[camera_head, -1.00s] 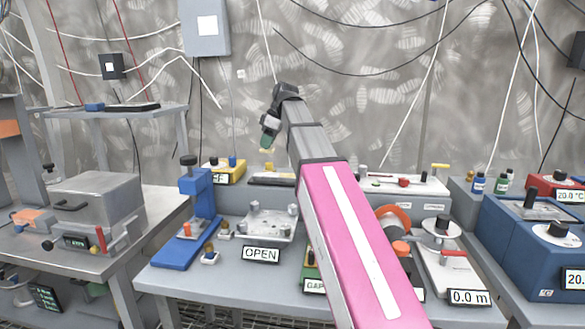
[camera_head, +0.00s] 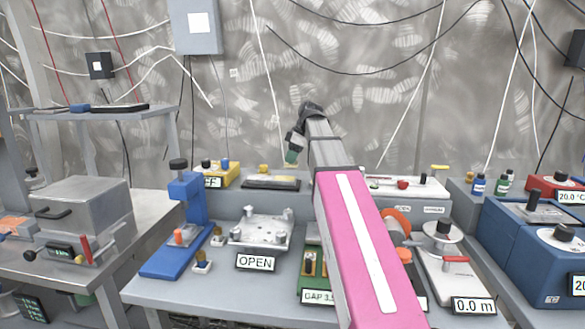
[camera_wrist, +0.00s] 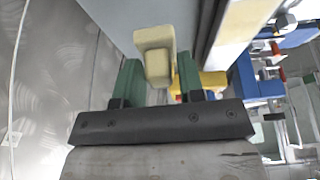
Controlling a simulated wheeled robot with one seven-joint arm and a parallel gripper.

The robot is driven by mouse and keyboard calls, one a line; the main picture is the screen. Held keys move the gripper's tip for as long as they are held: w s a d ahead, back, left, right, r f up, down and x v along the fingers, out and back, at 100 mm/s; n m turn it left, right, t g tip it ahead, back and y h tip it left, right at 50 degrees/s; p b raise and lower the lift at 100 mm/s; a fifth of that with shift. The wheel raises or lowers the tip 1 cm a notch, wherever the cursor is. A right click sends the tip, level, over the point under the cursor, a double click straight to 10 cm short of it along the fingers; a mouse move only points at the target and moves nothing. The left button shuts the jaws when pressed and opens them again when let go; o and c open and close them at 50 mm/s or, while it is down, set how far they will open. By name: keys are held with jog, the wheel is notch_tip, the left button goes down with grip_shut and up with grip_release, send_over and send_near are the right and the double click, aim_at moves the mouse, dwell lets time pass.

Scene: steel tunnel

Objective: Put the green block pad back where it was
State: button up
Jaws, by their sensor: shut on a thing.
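My gripper (camera_head: 291,157) is raised over the back of the bench in the head view, before the wall. Its two green fingers are shut on a pale yellow block-shaped pad (camera_wrist: 154,50) in the wrist view. The pad juts out past the fingertips, with a narrower part facing the camera. I see no separate green pad in the grip. A green block device (camera_head: 311,262) with brass-coloured parts and a GAP label stands at the bench front, partly hidden by my pink arm.
A steel plate (camera_head: 262,231) with knobs and an OPEN label stands left of the green device, beside a blue press (camera_head: 186,215). A yellow box (camera_head: 216,173) and a dark tray (camera_head: 271,182) sit behind. A reel device (camera_head: 447,262) and blue boxes are at right.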

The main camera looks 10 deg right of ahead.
jog(key=shift+d+f, duration=0.1)
jog(key=shift+f, duration=2)
jog(key=o, duration=0.9)
jog(key=shift+f, duration=0.1)
jog(key=shift+v, duration=6.15)
